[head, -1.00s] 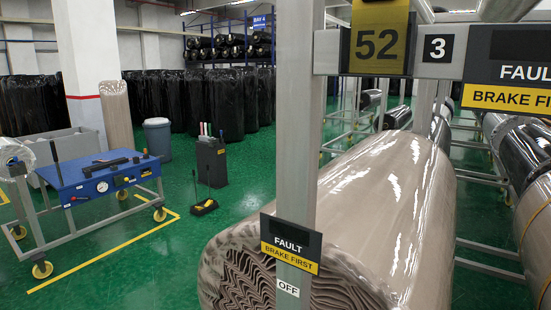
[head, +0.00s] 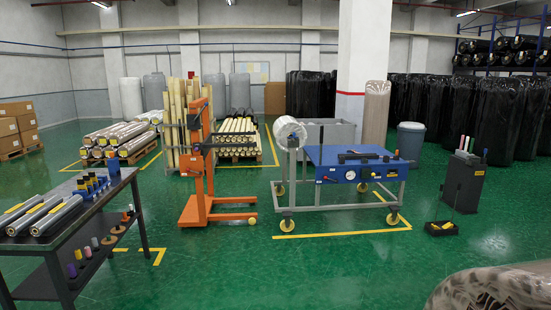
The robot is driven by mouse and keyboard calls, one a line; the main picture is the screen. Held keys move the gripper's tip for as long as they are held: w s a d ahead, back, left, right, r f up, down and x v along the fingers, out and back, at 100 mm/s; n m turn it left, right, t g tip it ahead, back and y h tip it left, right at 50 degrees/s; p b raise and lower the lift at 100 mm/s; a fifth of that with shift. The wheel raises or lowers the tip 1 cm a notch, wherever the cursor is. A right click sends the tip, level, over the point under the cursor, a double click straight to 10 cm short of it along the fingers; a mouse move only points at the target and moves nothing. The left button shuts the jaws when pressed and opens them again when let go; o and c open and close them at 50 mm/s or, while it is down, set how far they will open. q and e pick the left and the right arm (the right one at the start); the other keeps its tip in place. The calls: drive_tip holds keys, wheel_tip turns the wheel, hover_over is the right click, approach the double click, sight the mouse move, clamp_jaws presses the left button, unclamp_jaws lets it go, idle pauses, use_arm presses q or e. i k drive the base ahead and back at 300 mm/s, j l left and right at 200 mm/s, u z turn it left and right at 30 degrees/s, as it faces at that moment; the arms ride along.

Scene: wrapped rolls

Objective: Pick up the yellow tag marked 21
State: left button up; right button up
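I cannot make out a tag marked 21 in the head view. Small yellow labels (head: 45,208) lie on the silver rolls (head: 60,215) on the dark table at the left, too small to read. A low black tray (head: 432,232) on the floor at the right holds something yellow, also unreadable. Neither of my grippers is in view.
The dark two-level table (head: 108,208) stands at the left. An orange lifter (head: 200,205) and a blue-topped cart (head: 345,178) stand mid-floor. A black bin (head: 462,185) is at the right. A wrapped roll (head: 495,290) fills the lower right corner. Green floor is open in front.

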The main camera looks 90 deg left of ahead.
sight(81, 185)
drive_tip(key=k+j+u, duration=0.1)
drive_tip(key=u, duration=0.35)
drive_tip(key=j+u, duration=0.25)
drive_tip(key=u, duration=0.2)
drive_tip(key=k+j+u, duration=0.1)
drive_tip(key=u, duration=0.3)
drive_tip(key=j+u, duration=0.3)
drive_tip(key=u, duration=0.15)
drive_tip(key=j+u, duration=0.25)
drive_tip(key=u, duration=0.2)
